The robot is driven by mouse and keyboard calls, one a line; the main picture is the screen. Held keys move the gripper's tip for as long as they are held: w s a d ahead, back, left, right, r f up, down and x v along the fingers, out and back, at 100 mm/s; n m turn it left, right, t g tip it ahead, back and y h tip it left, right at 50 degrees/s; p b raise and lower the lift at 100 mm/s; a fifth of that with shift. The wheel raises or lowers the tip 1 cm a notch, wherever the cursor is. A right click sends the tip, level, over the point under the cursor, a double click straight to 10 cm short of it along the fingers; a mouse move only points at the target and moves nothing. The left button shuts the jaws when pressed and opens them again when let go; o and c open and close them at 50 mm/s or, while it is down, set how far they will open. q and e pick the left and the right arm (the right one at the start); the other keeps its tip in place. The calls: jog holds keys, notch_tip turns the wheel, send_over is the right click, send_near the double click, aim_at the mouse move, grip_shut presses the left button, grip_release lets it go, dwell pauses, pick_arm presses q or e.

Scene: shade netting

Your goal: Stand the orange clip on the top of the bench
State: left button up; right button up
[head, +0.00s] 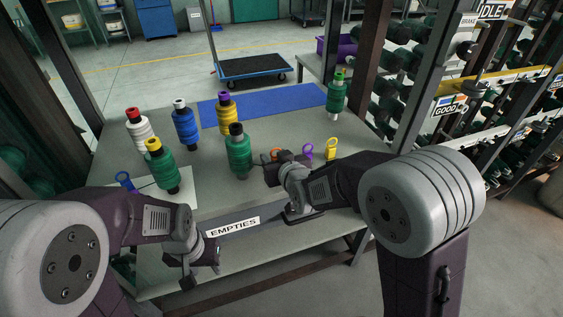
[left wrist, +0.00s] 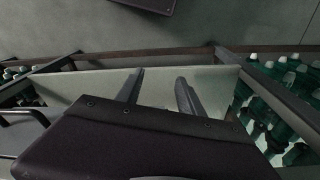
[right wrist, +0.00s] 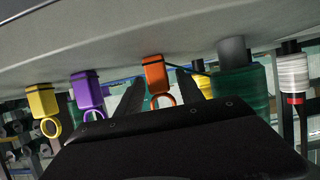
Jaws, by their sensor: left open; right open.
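The orange clip (head: 276,153) is on the bench top (head: 281,127), mostly hidden behind my right gripper (head: 271,171) in the head view. In the right wrist view, which is upside down, the orange clip (right wrist: 155,74) appears upright, its block at the bench surface and its ring away from it. My right gripper's open fingers (right wrist: 158,90) lie either side of the clip in that view; I cannot tell how far they reach around it. My left gripper (head: 198,278) is open and empty at the bench's front edge. Its fingers also show in the left wrist view (left wrist: 160,88).
A purple clip (head: 308,152) and a yellow clip (head: 331,149) stand right of the orange one. A green bobbin (head: 238,152) stands close on its left. A blue mat (head: 262,104) lies behind.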

jog(key=p+v, duration=0.1)
jog(key=v, duration=0.8)
